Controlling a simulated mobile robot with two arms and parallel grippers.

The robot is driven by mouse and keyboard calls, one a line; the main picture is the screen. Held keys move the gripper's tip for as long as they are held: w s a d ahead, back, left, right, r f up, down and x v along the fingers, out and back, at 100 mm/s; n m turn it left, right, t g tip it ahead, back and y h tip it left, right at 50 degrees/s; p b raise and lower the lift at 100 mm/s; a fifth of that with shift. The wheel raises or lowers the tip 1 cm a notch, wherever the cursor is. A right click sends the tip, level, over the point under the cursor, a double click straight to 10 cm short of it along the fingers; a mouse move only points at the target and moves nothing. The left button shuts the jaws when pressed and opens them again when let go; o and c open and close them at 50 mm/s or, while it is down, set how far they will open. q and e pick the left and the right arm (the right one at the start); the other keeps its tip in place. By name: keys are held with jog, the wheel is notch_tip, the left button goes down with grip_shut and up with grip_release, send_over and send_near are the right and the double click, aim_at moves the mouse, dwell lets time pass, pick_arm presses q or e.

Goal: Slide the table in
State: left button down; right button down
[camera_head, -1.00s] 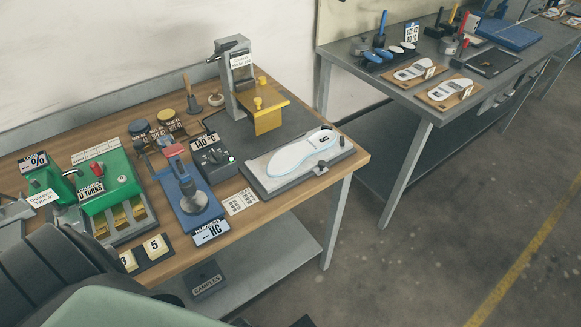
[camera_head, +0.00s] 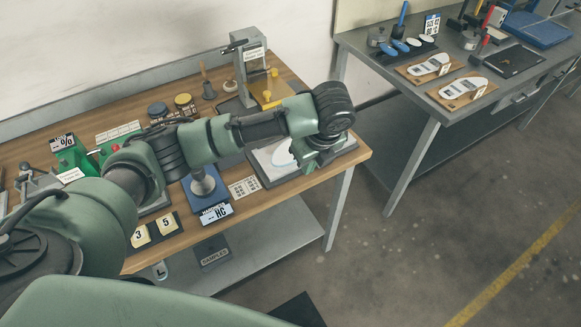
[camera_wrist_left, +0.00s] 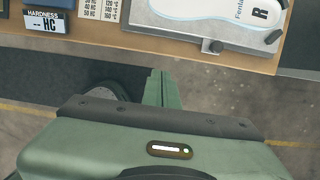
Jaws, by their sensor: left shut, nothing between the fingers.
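A grey flat table (camera_head: 340,148) with a white insole (camera_head: 281,153) on it lies at the right end of the wooden bench. My left arm covers much of it in the head view. My left gripper (camera_wrist_left: 155,78) is shut and empty. Its fingers appear just short of the bench's front edge, apart from the table. In the head view the gripper (camera_head: 312,162) hangs near the table's front right part. My right gripper is not in view.
A grey press stand (camera_head: 248,70) with a yellow bracket (camera_head: 270,90) stands behind. A blue hardness tester (camera_head: 205,195) and a printed card (camera_head: 244,187) sit left of the table. A second grey bench (camera_head: 400,90) stands at right, across open floor.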

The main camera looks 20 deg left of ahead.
aim_at(293, 176)
pick_arm(q)
jog(key=w+a+f+p, duration=0.1)
jog(key=f, duration=0.2)
jog(key=w+a+f+p, duration=0.1)
jog(key=a+f, duration=0.1)
jog(key=f, duration=0.1)
jog(key=w+a+f+p, duration=0.1)
jog(key=w+a+f, duration=0.1)
jog(key=f, duration=0.1)
jog(key=shift+a+f+p, duration=0.1)
jog(key=shift+f+p, duration=0.1)
jog(key=shift+p, duration=0.1)
jog(key=w+a+b, duration=0.2)
jog(key=w+a, duration=0.1)
jog(key=a, duration=0.1)
jog(key=w+a+b, duration=0.3)
jog(key=a, duration=0.1)
jog(key=w+a+b, duration=0.2)
jog(key=w+a, duration=0.1)
jog(key=a, duration=0.1)
jog(key=shift+w+a+f+b, duration=0.2)
jog(key=shift+w+b, duration=0.15)
jog(key=shift+w+a+r, duration=0.15)
jog(key=shift+w+a, duration=0.1)
jog(key=shift+a, duration=0.05)
jog(key=shift+r, duration=0.15)
